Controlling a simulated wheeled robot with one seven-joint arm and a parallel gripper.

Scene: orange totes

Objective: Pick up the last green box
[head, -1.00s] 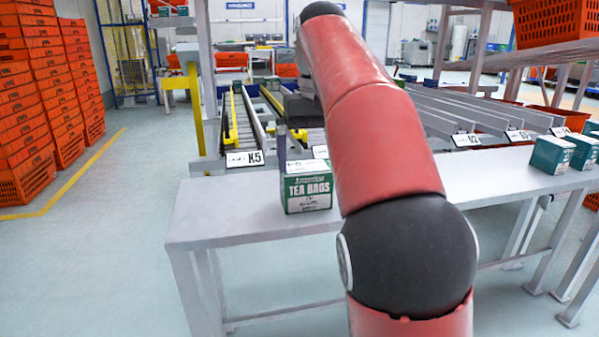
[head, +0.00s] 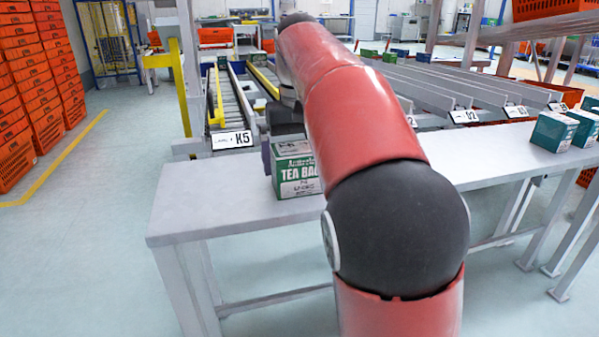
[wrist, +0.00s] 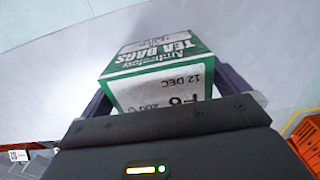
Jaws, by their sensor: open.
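The green and white tea bags box (head: 297,172) stands upright on the near part of the grey table (head: 215,198), partly hidden by my arm. My gripper (head: 283,150) is above it, with one dark finger visible beside the box's left side. In the wrist view, the box (wrist: 158,68) lies between the two open fingers of my gripper (wrist: 165,88), one on each side. Whether the fingers touch the box cannot be told. The box rests on the table.
Two more green boxes (head: 554,131) stand at the table's right end. Roller lanes, one with a K5 sign (head: 232,139), lie behind the table. Stacks of orange totes (head: 30,100) stand at the left. The table's left end is clear.

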